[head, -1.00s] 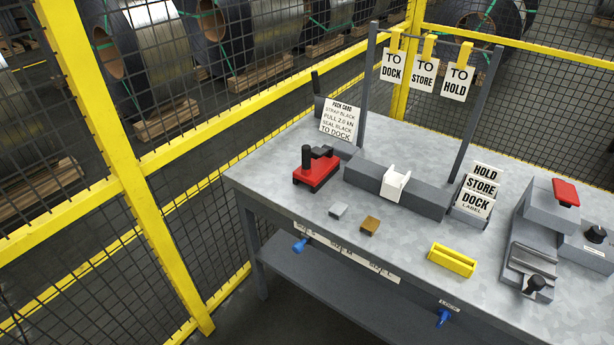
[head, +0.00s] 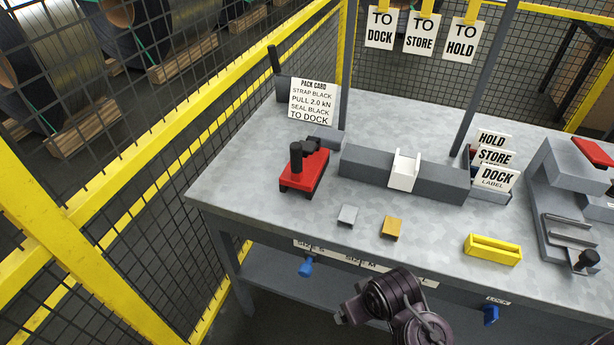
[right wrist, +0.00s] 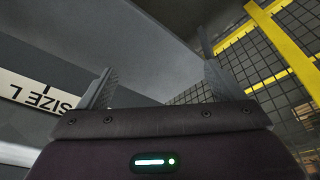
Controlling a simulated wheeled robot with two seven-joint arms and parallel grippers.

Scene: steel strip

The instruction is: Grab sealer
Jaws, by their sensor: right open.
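No label marks which tool is the sealer. A red-based tool with a black upright handle (head: 304,172) stands on the left part of the steel bench (head: 262,225). A grey machine with a red top pad (head: 596,152) stands at the right edge, partly cut off. My right gripper (right wrist: 160,88) is open, with nothing between its fingers in the right wrist view. It is low by the bench front, near a "SIZE L" label (right wrist: 38,92). In the head view only my dark arm link shows at the bottom middle. My left gripper is out of view.
A grey block with a white clip (head: 403,172), a grey piece (head: 348,215), a brown piece (head: 392,228) and a yellow holder (head: 493,249) lie on the bench. Blue knobs (head: 306,267) stick out of its front. A yellow-framed mesh fence (head: 165,172) runs along the left.

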